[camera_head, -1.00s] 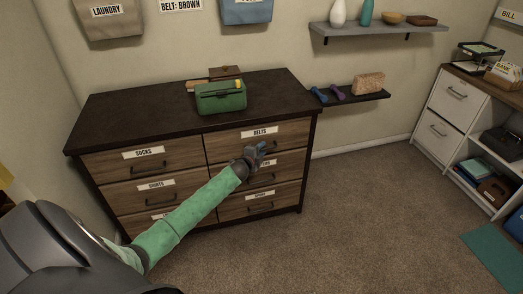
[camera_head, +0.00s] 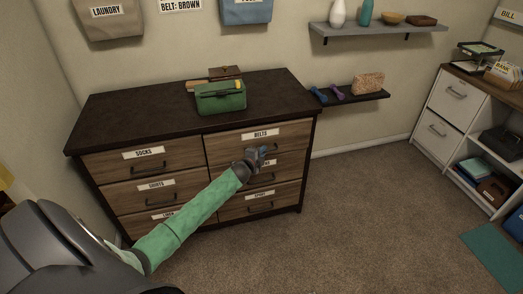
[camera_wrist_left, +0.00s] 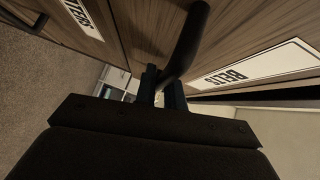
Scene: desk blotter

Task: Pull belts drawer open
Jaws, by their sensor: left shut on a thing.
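The belts drawer (camera_head: 230,142) is the top right drawer of the dresser, with a wood front and a white BELTS label (camera_head: 267,133). Its label also shows upside down in the left wrist view (camera_wrist_left: 240,75). My left gripper (camera_head: 257,154) is at this drawer's front, below the label. In the left wrist view its fingers (camera_wrist_left: 161,86) are shut on the dark curved handle (camera_wrist_left: 187,42). The drawer front looks about flush; I cannot tell whether a small gap exists. The gripper hides the handle in the head view. My right gripper is not in view.
The dresser's dark top (camera_head: 150,115) holds a green bag (camera_head: 220,97) and a brown item behind it. Other drawers, such as the socks drawer (camera_head: 115,161), look shut. Carpet (camera_head: 350,220) in front and to the right is clear. A white cabinet (camera_head: 447,110) stands right.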

